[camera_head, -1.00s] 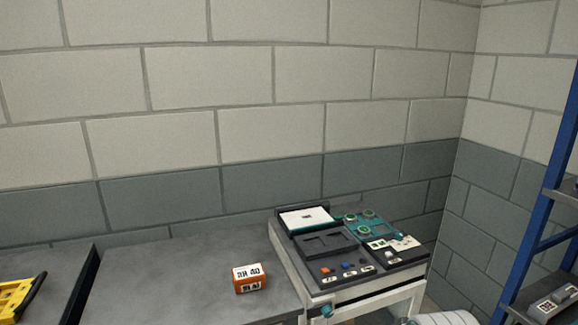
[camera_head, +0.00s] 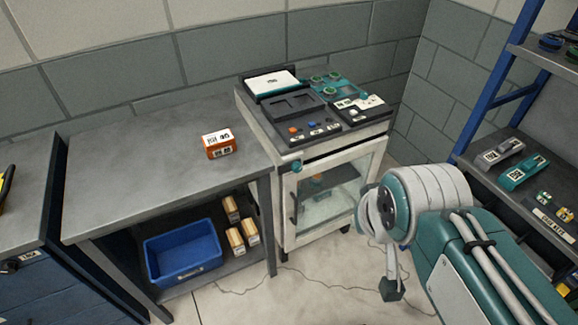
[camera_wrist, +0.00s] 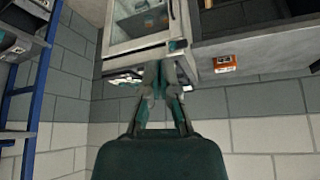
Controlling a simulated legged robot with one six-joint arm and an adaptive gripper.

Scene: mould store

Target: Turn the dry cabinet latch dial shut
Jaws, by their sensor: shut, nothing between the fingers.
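The dry cabinet (camera_head: 284,215) is a white-framed unit with a glass door (camera_head: 335,205), which looks closed. Its latch dial (camera_head: 296,166) is a small teal knob at the upper left of the front, below the top edge. In the wrist view, which is upside down, the cabinet (camera_wrist: 108,40) is at the top and the teal dial (camera_wrist: 177,45) shows just beyond and right of the fingers. My gripper (camera_wrist: 162,68) is shut and empty, apart from the dial. How far the fingertips are from the dial, I cannot tell. In the head view my arm is right of the cabinet.
A grey workbench (camera_head: 130,190) stands left of the cabinet with an orange box (camera_head: 220,145) on top. A blue bin (camera_head: 182,255) and several small boxes sit below. A device console (camera_head: 290,110) lies on the cabinet. A blue rack (camera_head: 500,95) stands right.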

